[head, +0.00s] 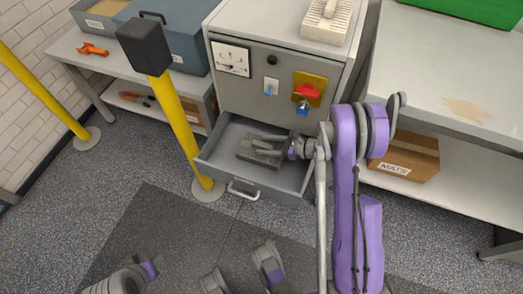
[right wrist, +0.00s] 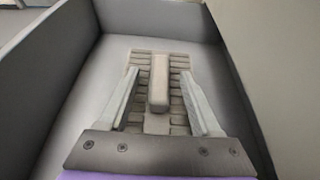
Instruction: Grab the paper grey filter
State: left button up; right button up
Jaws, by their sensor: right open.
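The paper grey filter (head: 248,154) lies flat in the open drawer (head: 222,172) under the cabinet. In the right wrist view, it is a slatted grey-brown block (right wrist: 150,56) with a raised bar (right wrist: 159,82) along its middle. My right gripper (head: 264,146) reaches into the drawer from the right, over the filter. In the right wrist view, its two fingers (right wrist: 160,88) are open on either side of the bar, with visible gaps. The fingers hide part of the filter. My left gripper's fingers are not seen; only arm parts show at the bottom of the head view.
Drawer walls (right wrist: 50,60) stand close around the gripper. The cabinet front has a gauge (head: 231,59) and a red switch (head: 307,91) above. A yellow post with a black top (head: 145,47) stands left of the drawer. A MATS box (head: 404,157) is on the right shelf.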

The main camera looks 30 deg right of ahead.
jog(key=shift+w+a, duration=0.15)
grip_shut()
dwell(1.4)
